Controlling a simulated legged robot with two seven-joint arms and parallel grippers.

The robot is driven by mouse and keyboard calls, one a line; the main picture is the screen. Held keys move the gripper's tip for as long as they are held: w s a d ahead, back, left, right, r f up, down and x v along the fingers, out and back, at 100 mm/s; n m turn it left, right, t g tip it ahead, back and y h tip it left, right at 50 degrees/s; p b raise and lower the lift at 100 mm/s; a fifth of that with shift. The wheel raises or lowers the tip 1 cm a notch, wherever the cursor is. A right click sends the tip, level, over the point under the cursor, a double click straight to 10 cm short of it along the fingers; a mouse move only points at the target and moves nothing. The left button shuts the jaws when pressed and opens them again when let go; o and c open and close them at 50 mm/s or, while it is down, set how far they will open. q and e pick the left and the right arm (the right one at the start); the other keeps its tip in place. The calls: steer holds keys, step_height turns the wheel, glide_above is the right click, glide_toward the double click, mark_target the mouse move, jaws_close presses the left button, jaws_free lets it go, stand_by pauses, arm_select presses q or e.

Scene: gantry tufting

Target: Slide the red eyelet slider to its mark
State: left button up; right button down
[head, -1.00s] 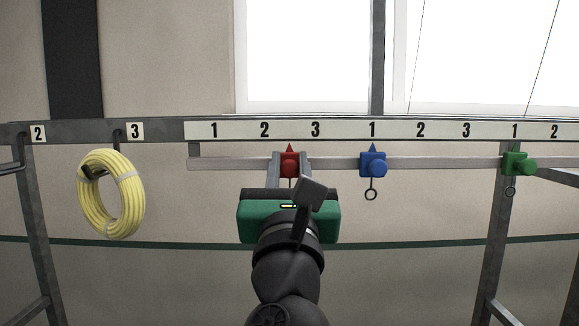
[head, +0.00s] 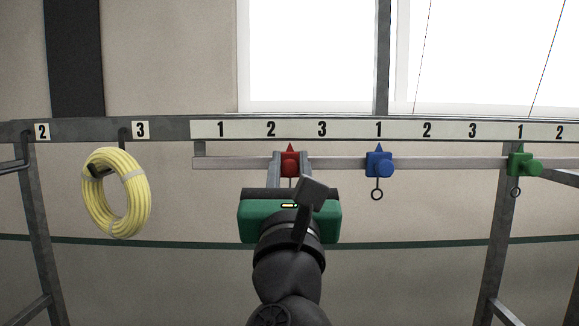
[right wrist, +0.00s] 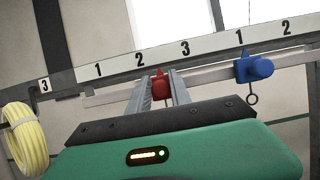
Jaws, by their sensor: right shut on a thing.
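The red eyelet slider (head: 290,164) sits on the pale rail (head: 220,163), its pointed tip up. The tip stands between the numbers 2 and 3 of the left scale on the white strip (head: 345,129), nearer 2. My right gripper (head: 290,168) is shut on the red slider, one finger on each side. The right wrist view also shows the red slider (right wrist: 160,85) between the fingers (right wrist: 159,92). The slider's eyelet is mostly hidden behind the gripper. My left gripper is not in view.
A blue slider (head: 379,164) with a hanging ring sits on the rail to the right, under a 1. A green slider (head: 520,164) is further right. A yellow coil (head: 117,193) hangs at left. The rail left of the red slider is clear.

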steer(key=shift+w+a+f, duration=0.1)
steer(key=shift+w+f, duration=0.05)
steer(key=shift+f, duration=0.15)
steer(key=a+b, duration=0.1)
steer(key=a, duration=0.2)
steer(key=c, duration=1.3)
jaws_free()
steer(key=shift+d, duration=0.1)
steer(key=shift+o, duration=0.2)
steer(key=shift+r, duration=0.1)
